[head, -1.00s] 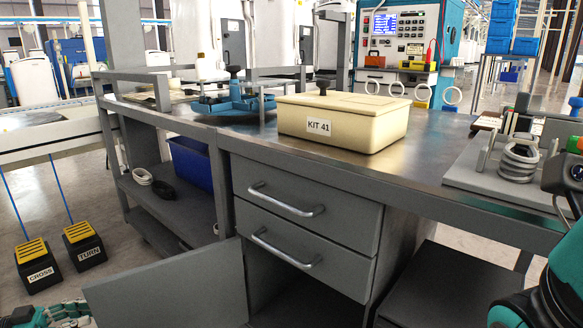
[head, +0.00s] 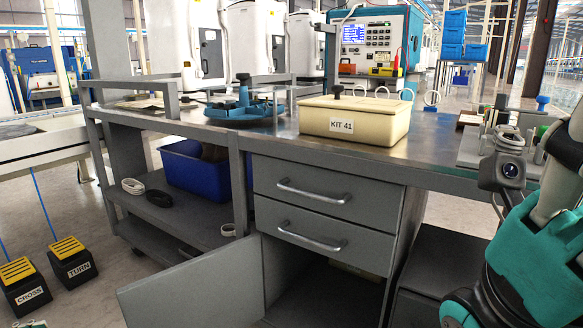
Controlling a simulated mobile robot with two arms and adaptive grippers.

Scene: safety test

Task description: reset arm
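My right arm shows at the right edge of the head view, in front of the bench's right end. A dark wrist part with a camera lens is in view, but I cannot make out its gripper fingers. My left gripper is out of view. The grey metal workbench (head: 420,172) fills the middle. A cream lidded box labelled KIT 41 (head: 370,122) sits on it, with its lid on.
The lower cabinet door (head: 195,290) stands open toward me, below two shut drawers (head: 315,190). A blue bin (head: 190,172) is on the lower shelf. A blue round fixture (head: 243,110) is on the bench. Two pedals (head: 70,258) stand on the floor at left.

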